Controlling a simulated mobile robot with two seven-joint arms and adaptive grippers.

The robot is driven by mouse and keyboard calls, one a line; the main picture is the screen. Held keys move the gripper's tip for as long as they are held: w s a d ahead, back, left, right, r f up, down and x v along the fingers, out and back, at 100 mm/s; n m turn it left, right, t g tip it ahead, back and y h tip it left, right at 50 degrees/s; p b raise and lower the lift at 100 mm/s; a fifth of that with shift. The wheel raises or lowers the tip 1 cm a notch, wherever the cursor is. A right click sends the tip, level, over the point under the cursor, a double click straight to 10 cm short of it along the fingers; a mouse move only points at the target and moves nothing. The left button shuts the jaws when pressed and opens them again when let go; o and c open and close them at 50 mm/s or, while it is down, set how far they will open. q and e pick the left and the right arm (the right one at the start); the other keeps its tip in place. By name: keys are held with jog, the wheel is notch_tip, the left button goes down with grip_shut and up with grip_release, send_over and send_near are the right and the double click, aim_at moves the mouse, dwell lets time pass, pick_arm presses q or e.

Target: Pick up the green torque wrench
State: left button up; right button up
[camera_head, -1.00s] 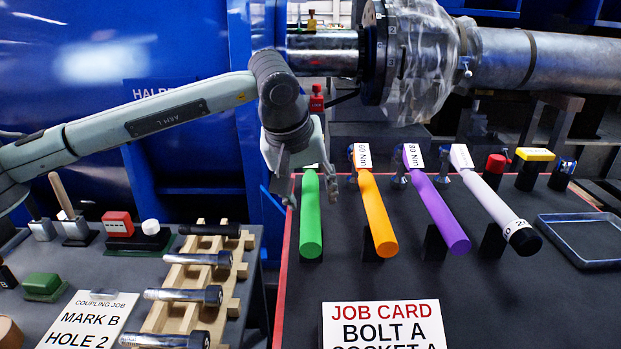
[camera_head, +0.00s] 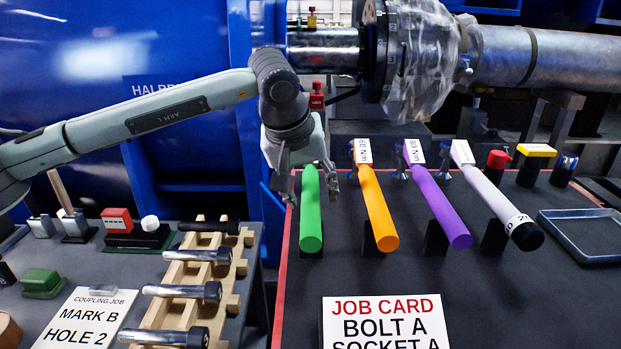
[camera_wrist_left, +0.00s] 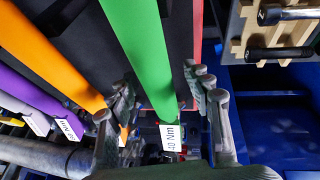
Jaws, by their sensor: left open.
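The green torque wrench (camera_head: 311,212) lies on its supports at the left end of the wrench row on the dark table. My left gripper (camera_head: 318,188) is above its far end, with its fingers spread. In the left wrist view the green wrench (camera_wrist_left: 143,45) runs between the two open fingers, and its white 40 Nm label (camera_wrist_left: 168,137) shows between the fingertips. I cannot tell whether either finger touches it. My right gripper is in neither view.
An orange wrench (camera_head: 376,212), a purple wrench (camera_head: 438,207) and a white wrench (camera_head: 492,195) lie to the right. A job card (camera_head: 385,322) stands in front. A wooden bolt rack (camera_head: 180,275) is on the left table. The shaft (camera_head: 325,48) runs behind.

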pick_arm(q)
jog(key=shift+c, duration=0.2)
grip_shut()
dwell(0.3)
jog(key=shift+r, duration=0.1)
